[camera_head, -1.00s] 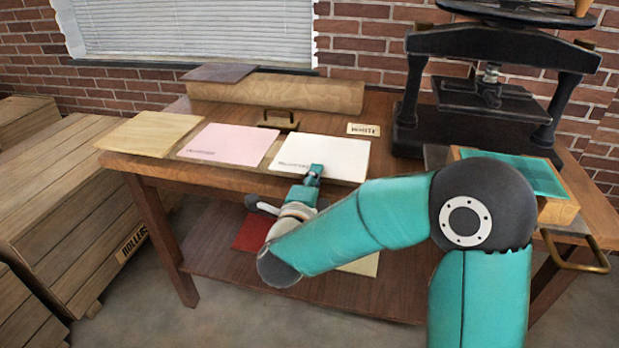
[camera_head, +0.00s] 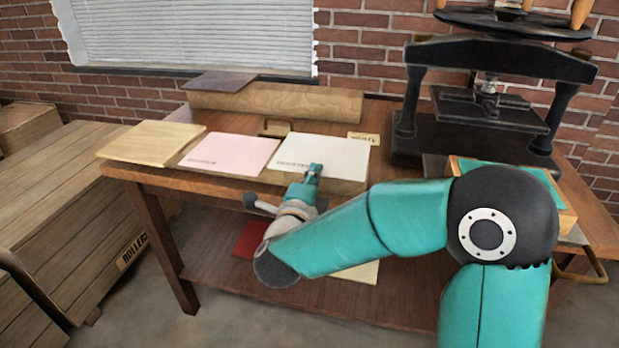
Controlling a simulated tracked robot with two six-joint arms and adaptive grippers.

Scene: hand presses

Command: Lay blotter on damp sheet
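A white sheet (camera_head: 322,153) with dark print near its front left corner is at the front of the table, right of a pink sheet (camera_head: 230,153). It appears raised a little, and its far edge partly covers a handle (camera_head: 275,128) and a label (camera_head: 363,138). My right gripper (camera_head: 313,172) is at its front edge and appears closed on it; the fingertips are small and partly hidden. A teal sheet (camera_head: 478,171) lies in a wooden frame at the right, mostly hidden behind my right arm. I cannot tell which sheet is damp. My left gripper is not in view.
A black press (camera_head: 475,130) stands at the back right. A pale wooden board (camera_head: 150,143) lies left of the pink sheet, and a long wooden block (camera_head: 277,103) lies behind. Red (camera_head: 250,240) and cream (camera_head: 358,272) sheets lie on the lower shelf. Wooden crates (camera_head: 75,190) stand at left.

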